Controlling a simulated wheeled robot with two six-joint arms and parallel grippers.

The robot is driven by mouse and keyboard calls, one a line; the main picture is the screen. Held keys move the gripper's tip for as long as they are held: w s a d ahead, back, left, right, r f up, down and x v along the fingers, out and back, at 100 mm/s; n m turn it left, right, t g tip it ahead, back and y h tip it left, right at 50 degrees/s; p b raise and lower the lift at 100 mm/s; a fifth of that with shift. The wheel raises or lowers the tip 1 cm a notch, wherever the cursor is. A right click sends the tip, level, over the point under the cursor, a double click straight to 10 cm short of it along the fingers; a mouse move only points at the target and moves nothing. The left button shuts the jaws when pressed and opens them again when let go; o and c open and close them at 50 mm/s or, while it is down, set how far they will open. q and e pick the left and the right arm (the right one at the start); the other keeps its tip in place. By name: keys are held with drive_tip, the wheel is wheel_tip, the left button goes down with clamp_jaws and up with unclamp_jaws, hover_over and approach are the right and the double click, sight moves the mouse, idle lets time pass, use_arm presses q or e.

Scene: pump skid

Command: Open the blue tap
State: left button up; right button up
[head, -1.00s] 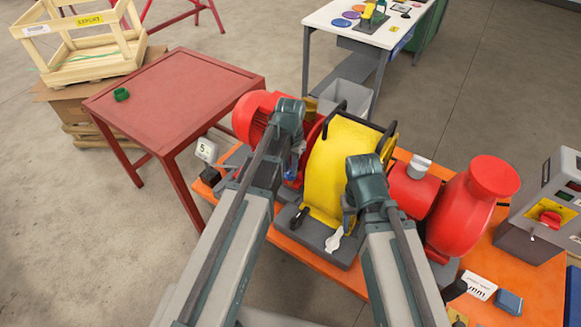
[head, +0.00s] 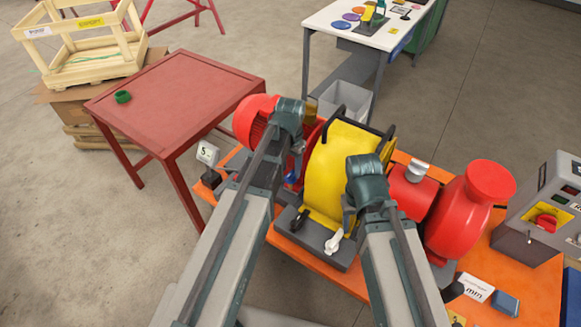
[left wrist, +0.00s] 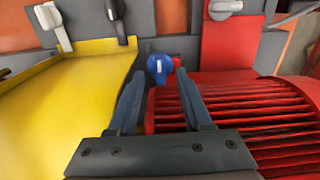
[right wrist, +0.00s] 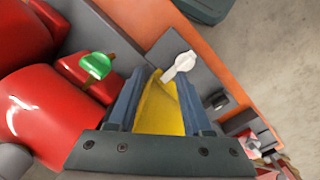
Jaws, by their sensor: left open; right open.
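The blue tap (left wrist: 160,67) has a round knob with a white mark. In the left wrist view it lies just ahead of my open left gripper (left wrist: 161,90), between the line of its two fingers, and no grip on it shows. In the head view the tap is a small blue patch (head: 290,178) beside the red motor, mostly hidden by my left gripper (head: 297,148). My right gripper (right wrist: 160,82) is open and empty over the yellow guard (right wrist: 160,108); in the head view it hangs (head: 349,205) at the guard's right side.
A white lever (right wrist: 180,67) and a green tap (right wrist: 97,65) are near my right gripper. The red ribbed motor (left wrist: 235,115) lies close to my left gripper's right finger. The red table (head: 180,100) is mostly clear.

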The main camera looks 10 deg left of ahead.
sight(291, 173)
use_arm(q)
wheel_tip(291, 173, up, 12)
drive_tip(key=p, duration=1.1)
drive_tip(key=shift+r, duration=0.15)
drive_tip(key=s+d+f+b, duration=0.4)
drive_tip(key=s+f+b, duration=0.3)
drive_tip(key=f+b, duration=0.2)
drive_tip(key=s+d+f+y+b, duration=0.1)
drive_tip(key=s+d+f+b, duration=0.4)
drive_tip(key=s+f+b, duration=0.3)
drive_tip(key=shift+d+f+b, duration=0.3)
drive_tip(key=shift+f+b, duration=0.3)
drive_tip(key=shift+f, duration=0.1)
